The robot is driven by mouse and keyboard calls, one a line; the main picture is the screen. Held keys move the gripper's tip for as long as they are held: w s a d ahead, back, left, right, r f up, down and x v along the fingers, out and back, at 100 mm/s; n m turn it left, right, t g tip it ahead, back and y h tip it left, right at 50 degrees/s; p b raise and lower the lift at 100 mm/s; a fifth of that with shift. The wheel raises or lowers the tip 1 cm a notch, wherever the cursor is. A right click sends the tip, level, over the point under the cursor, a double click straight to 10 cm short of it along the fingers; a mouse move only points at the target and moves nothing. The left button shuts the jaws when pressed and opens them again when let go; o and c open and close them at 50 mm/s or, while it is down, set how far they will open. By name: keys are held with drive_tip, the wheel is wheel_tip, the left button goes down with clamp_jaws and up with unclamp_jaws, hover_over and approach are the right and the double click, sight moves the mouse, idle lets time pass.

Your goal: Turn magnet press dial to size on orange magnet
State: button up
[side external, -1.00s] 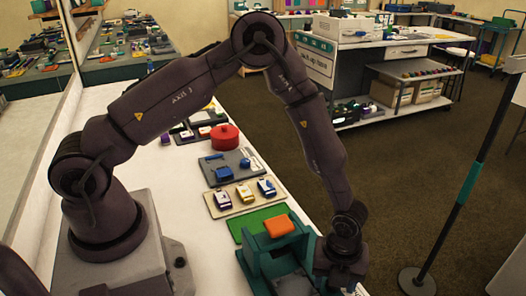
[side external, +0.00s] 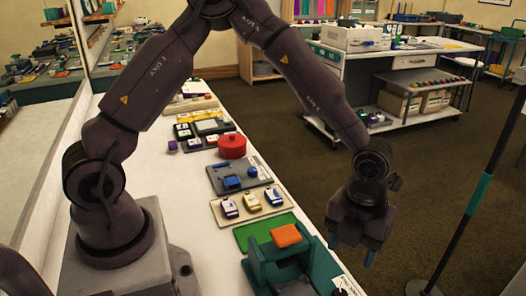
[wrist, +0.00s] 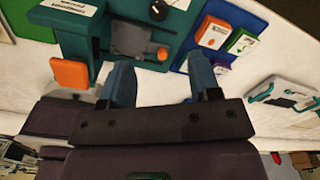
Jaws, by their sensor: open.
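The teal magnet press (side external: 258,272) stands at the near end of the white bench, and it also shows in the wrist view (wrist: 80,42). An orange magnet (side external: 286,236) appears at its back edge beside a green mat; the wrist view shows an orange block (wrist: 70,73) against the press's end. In the wrist view a small round black knob (wrist: 163,53), possibly the dial, sits on the press base; its markings are too small to read. My gripper (side external: 351,249) is open and empty, right of the press and apart from it. Its two blue fingers (wrist: 161,82) are spread below the knob in the wrist view.
A blue board (wrist: 190,58) with an orange-and-white and a green block lies beside the press. A beige tray (side external: 246,207) with several small blocks, a grey board (side external: 230,178) and a red round box (side external: 232,146) line the bench. A stand pole (side external: 470,200) rises at right.

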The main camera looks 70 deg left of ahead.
sight(340, 292)
wheel_tip(340, 292, down, 14)
drive_tip(key=n, duration=1.7)
drive_tip(key=shift+r, duration=0.25)
drive_tip(key=m, duration=0.3)
drive_tip(key=shift+a, duration=0.1)
wheel_tip(340, 292, up, 14)
drive_tip(key=f, duration=0.1)
drive_tip(key=s+a+r+n+t, duration=0.1)
drive_tip(key=s+a+r+n, duration=1)
drive_tip(key=r+n, duration=0.2)
drive_tip(key=shift+s+a+r+t, duration=0.25)
drive_tip(key=shift+r+t, duration=0.15)
drive_tip(key=shift+r, duration=0.45)
